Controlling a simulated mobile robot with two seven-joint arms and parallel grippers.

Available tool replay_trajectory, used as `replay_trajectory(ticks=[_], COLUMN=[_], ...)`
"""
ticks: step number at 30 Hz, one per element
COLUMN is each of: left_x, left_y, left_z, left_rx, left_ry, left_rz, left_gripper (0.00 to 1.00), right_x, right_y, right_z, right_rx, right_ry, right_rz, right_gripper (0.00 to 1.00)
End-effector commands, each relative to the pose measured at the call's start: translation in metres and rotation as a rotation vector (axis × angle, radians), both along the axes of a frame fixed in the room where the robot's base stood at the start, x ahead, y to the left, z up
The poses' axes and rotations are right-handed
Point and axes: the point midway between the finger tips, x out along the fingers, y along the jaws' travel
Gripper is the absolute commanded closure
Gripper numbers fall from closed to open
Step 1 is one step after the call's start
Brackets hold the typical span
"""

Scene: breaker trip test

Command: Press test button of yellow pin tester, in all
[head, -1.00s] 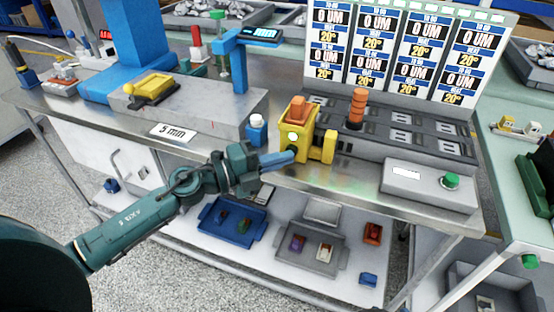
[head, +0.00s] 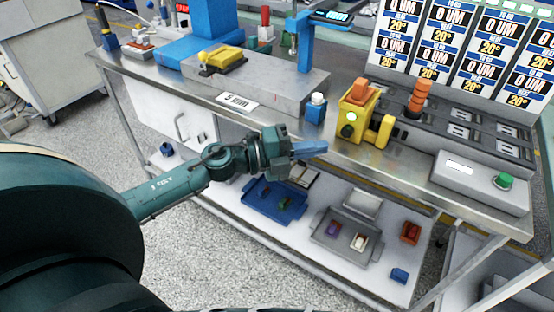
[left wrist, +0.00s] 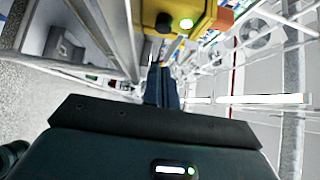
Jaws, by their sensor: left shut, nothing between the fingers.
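The yellow pin tester (head: 359,113) stands upright near the front edge of the metal bench, with an orange block in its top. Its front face has a lit green light (head: 351,117) and a dark round button (head: 346,131) below it. My left gripper (head: 324,146) is shut and empty, its blue fingers in front of and slightly left of the tester, apart from the button. In the left wrist view the tester (left wrist: 125,9) is at the top edge, with the dark button (left wrist: 163,24) and green light beyond my shut fingers (left wrist: 163,78). My right gripper is not in view.
A blue white-topped bottle (head: 316,109) stands left of the tester. A grey box with a green button (head: 480,183) lies to the right. A stack of orange rings (head: 419,98) stands behind. Below is a shelf with a blue tray (head: 262,203) and a grey tray (head: 345,243).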

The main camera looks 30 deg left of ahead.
Motion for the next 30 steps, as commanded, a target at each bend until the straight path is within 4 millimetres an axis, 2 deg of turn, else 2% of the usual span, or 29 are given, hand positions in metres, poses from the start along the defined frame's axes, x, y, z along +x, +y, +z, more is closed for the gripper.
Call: replay_trajectory(ticks=[1,6,12,30], left_x=[-0.009,-0.031,-0.045,-0.048], left_y=[0.009,0.031,0.046,0.05], left_z=[-0.005,-0.004,-0.003,-0.001], left_rx=[0.002,0.001,-0.001,-0.001], left_ry=[0.006,0.005,0.004,0.002], left_rz=[0.001,-0.002,-0.003,-0.004], left_gripper=[1.0,1.0,1.0,1.0], right_x=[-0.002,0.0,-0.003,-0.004], right_y=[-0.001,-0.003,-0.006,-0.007], right_z=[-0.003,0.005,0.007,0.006], right_rx=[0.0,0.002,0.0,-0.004], right_ry=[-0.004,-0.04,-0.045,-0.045], right_rz=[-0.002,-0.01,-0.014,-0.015], right_gripper=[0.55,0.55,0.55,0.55])
